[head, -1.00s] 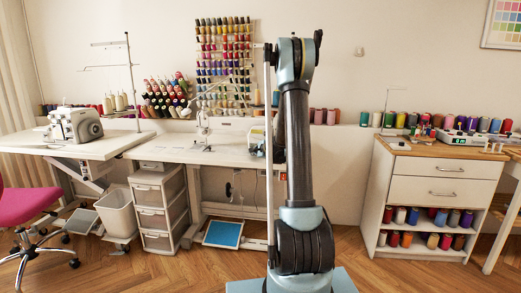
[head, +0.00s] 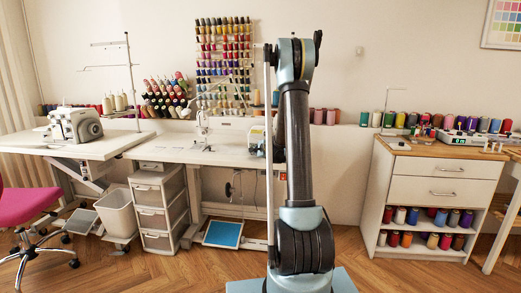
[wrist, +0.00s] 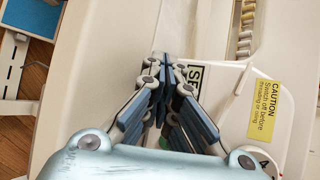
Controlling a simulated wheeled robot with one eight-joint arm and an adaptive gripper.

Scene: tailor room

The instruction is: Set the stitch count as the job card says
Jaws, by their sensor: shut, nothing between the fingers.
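In the wrist view my gripper (wrist: 165,62) is shut and empty, its fingertips together over the cream-white body of a machine (wrist: 215,65). A label beginning "SE" (wrist: 195,77) is partly hidden just right of the fingers. A small green patch shows between the finger links; I cannot tell what it is. Whether the fingertips touch the surface is unclear. In the head view the white sewing machine (head: 203,130) stands on the middle table, and my gripper is hidden there. No stitch-count figure or job card is readable.
A yellow caution label (wrist: 265,109) is on the machine. In the head view a device with a green display (head: 459,140) sits on the right wooden-topped cabinet (head: 405,150). Thread spools line the wall ledge. Another machine (head: 75,125) stands on the left table. Open floor lies in front.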

